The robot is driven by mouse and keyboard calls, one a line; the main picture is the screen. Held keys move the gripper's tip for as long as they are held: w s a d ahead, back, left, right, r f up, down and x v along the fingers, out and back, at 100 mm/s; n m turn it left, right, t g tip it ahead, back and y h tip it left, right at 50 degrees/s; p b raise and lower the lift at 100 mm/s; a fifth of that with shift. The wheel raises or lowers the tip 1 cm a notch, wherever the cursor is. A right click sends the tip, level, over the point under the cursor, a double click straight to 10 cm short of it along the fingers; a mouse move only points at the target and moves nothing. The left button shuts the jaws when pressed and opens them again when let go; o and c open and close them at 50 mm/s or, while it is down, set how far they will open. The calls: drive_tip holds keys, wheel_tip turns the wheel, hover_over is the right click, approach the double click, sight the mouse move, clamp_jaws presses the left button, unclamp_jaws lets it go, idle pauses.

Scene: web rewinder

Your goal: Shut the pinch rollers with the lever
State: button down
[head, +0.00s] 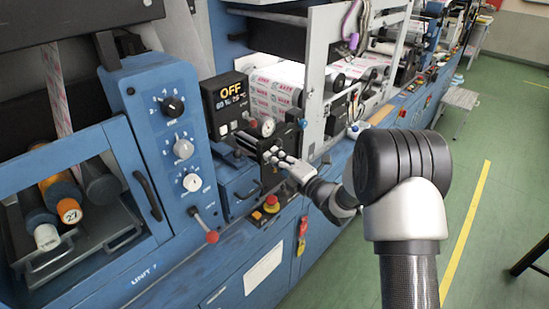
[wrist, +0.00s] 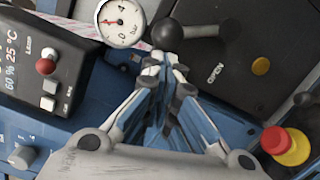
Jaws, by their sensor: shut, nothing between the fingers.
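The knob lies just beyond my fingertips. My gripper (wrist: 163,66) is shut and empty, its fingertips close together right below the knob in the picture; I cannot tell whether they touch it. In the head view my gripper (head: 277,157) is at the black unit beside the round gauge (head: 268,126). The lever is too small to make out there, and I cannot identify the pinch rollers clearly.
A control box (head: 229,101) reading OFF stands left of the gauge. A red stop button on yellow (head: 271,202) sits below my gripper and shows at the right of the wrist view (wrist: 276,141). A red-knobbed lever (head: 211,237) is lower left. Green floor (head: 500,215) is open at right.

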drive_tip(key=shift+w+d+r+m, duration=0.1)
drive_tip(key=shift+w+r+m, duration=0.05)
drive_tip(key=shift+r+m, duration=0.3)
drive_tip(key=w+d+r+m+g+p, duration=0.1)
drive_tip(key=w+d+r+m+p, duration=0.2)
drive_tip(key=m, duration=0.8)
drive_tip(key=shift+w+d+m+g+h+p, duration=0.35)
drive_tip(key=shift+w+d+p, duration=1.1)
drive_tip(key=shift+w, duration=0.85)
drive_tip(key=shift+r, duration=0.15)
